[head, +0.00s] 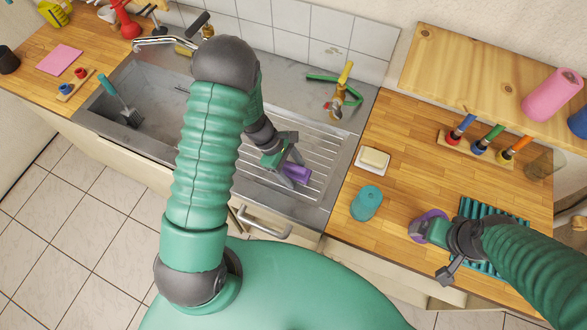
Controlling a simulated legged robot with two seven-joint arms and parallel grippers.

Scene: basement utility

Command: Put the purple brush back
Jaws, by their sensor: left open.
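A purple object (297,173), which may be the purple brush, lies on the ribbed steel drainboard (318,190). My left gripper (287,160) is open right beside it, partly covering it; I cannot tell whether they touch. At the right, a wooden holder (478,154) carries upright brushes with blue (466,123), green (492,134) and orange (519,146) handles. My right gripper (424,231) is low over the wooden counter, at a round purple thing (437,217) that it partly hides. I cannot tell whether its jaws are shut on that thing.
A soap dish (373,160) and a teal round container (366,203) stand on the right counter (405,150). A teal ribbed mat (490,213) lies under my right arm. A teal-handled brush (119,97) is in the sink basin. A wooden shelf (470,70) overhangs the back right.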

